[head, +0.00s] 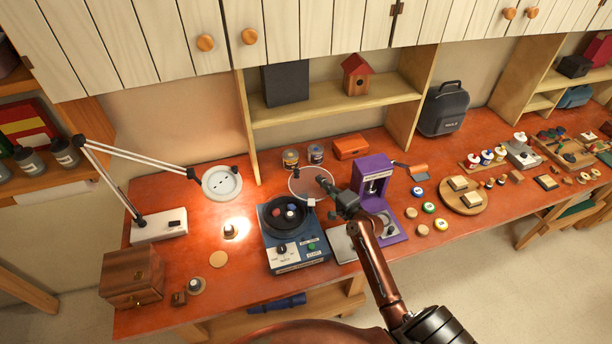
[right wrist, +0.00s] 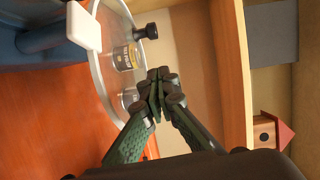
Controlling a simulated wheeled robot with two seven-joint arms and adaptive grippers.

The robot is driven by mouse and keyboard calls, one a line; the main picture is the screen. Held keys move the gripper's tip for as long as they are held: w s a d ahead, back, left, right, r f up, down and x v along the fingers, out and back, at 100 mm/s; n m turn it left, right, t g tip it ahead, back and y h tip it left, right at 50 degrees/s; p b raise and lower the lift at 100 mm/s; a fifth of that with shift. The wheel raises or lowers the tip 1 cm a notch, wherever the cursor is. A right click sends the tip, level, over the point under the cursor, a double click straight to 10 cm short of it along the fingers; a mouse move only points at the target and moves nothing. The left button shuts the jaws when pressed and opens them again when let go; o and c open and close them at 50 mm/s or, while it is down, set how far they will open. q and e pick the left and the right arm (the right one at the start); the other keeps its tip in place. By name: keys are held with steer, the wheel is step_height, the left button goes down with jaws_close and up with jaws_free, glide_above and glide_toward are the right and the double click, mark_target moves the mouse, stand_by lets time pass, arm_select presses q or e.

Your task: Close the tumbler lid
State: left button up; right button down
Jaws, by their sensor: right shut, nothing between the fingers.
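The tumbler (head: 291,250) is a blue machine with a dark round bowl holding several coloured pieces, with a dial and a green button in front. Its clear round lid (head: 309,186) stands open, raised at the back of the bowl. In the right wrist view the lid's grey rim (right wrist: 102,82), white hinge tab (right wrist: 85,26) and dark knob (right wrist: 147,32) show at the left. My right gripper (head: 324,184) is shut and empty at the lid's right side. Its fingertips (right wrist: 160,78) look close to the rim; whether they touch is unclear. My left gripper is not in view.
A purple machine (head: 374,175) stands just right of my right arm. Two cans (head: 291,158) and an orange box (head: 351,147) stand behind the lid. A lamp (head: 221,183) reaches over the left side. Shelves (head: 335,100) rise behind.

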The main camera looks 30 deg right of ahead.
mark_target(306, 182)
steer(key=w, duration=0.1)
steer(key=w+a, duration=0.1)
steer(key=w, duration=0.1)
steer(key=w+a+p, duration=0.1)
steer(key=shift+w+a+f, duration=0.15)
steer(key=shift+w+a, duration=0.05)
steer(key=shift+w, duration=0.2)
steer(key=shift+w+a+f, duration=0.15)
steer(key=shift+w+a, duration=0.25)
steer(key=shift+a, duration=0.1)
